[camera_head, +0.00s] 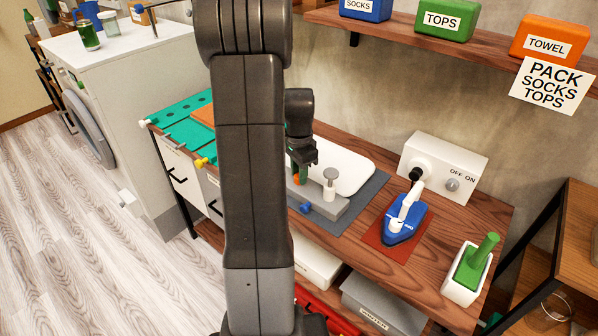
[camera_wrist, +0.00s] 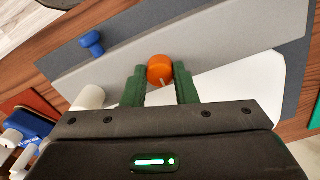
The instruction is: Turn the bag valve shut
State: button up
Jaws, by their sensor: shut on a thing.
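An orange round knob (camera_wrist: 160,68) with a short white mark, which looks like the bag valve, stands at the edge of a grey block (camera_wrist: 215,45). My gripper (camera_wrist: 160,79) has its green fingers on both sides of this knob and is shut on it. In the head view my gripper (camera_head: 301,172) reaches down over the block, and the orange knob (camera_head: 296,180) shows only in part below it. A white flat bag-like sheet (camera_head: 345,168) lies behind the block. A blue knob (camera_head: 305,208) sticks out at the block's front; it also shows in the wrist view (camera_wrist: 92,43).
A white capped post (camera_head: 330,184) stands on the block, right of my gripper. Farther right are a blue iron-like tool (camera_head: 405,222) on a red mat, a white switch box (camera_head: 443,168) and a green-handled thing in a white holder (camera_head: 462,285). A shelf (camera_head: 400,33) hangs above.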

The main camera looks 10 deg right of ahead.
jog(key=o, duration=0.7)
jog(key=shift+r, duration=0.1)
notch_tip(320, 180, up, 14)
jog(key=shift+f, duration=0.2)
dwell(0.3)
notch_tip(320, 180, down, 14)
jog(key=shift+r, duration=0.1)
dwell(0.5)
